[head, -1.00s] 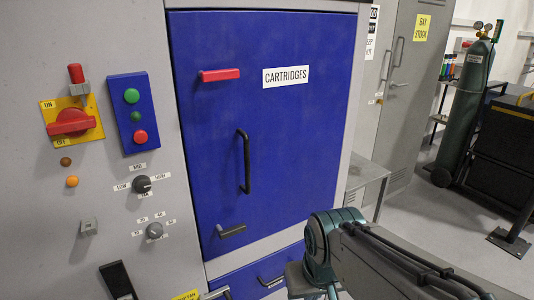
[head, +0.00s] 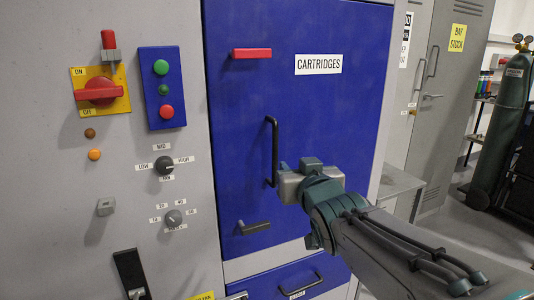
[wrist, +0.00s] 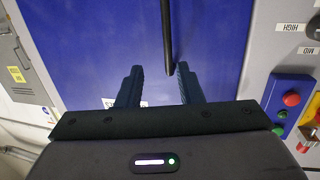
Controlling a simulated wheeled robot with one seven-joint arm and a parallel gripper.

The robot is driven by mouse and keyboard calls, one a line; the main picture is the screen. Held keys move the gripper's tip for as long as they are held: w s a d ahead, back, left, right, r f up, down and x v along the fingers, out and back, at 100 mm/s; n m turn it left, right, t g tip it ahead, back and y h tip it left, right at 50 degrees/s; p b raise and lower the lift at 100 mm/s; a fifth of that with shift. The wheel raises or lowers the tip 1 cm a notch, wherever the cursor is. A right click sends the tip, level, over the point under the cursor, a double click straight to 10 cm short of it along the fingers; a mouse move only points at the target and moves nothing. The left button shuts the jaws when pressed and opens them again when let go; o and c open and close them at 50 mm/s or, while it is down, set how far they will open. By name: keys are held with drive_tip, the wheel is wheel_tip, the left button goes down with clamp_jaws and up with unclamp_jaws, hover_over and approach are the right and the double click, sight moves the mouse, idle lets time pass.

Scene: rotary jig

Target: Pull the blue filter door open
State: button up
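The blue filter door (head: 330,120), labelled CARTRIDGES, looks shut in its grey cabinet. A black vertical bar handle (head: 274,150) stands out from its left part. A red lever (head: 251,53) lies level near the door's upper left, and a dark lever (head: 254,228) sits near its lower left, almost level. My gripper (wrist: 160,67) is open in the wrist view. The handle (wrist: 167,35) reaches down between its fingers, nearer the right one; I see no grip on it. In the head view my gripper is beside the handle's lower half, its fingertips not clearly visible.
Left of the door is a panel with a red rotary switch (head: 99,91), a blue button box (head: 162,88) and knobs. A blue drawer (head: 290,283) is below the door. A grey table (head: 399,184), locker (head: 447,100) and green gas cylinder (head: 503,130) stand right.

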sight(276, 140)
drive_tip(key=shift+t+y, duration=0.4)
drive_tip(key=shift+t, duration=0.1)
drive_tip(key=w+a, duration=0.1)
drive_tip(key=w, duration=0.3)
drive_tip(key=w+a+r, duration=0.1)
drive_tip(key=w, duration=0.4)
drive_tip(key=w+a, duration=0.1)
drive_tip(key=w, duration=0.4)
drive_tip(key=shift+r+p, duration=0.25)
drive_tip(key=shift+p, duration=0.05)
clamp_jaws()
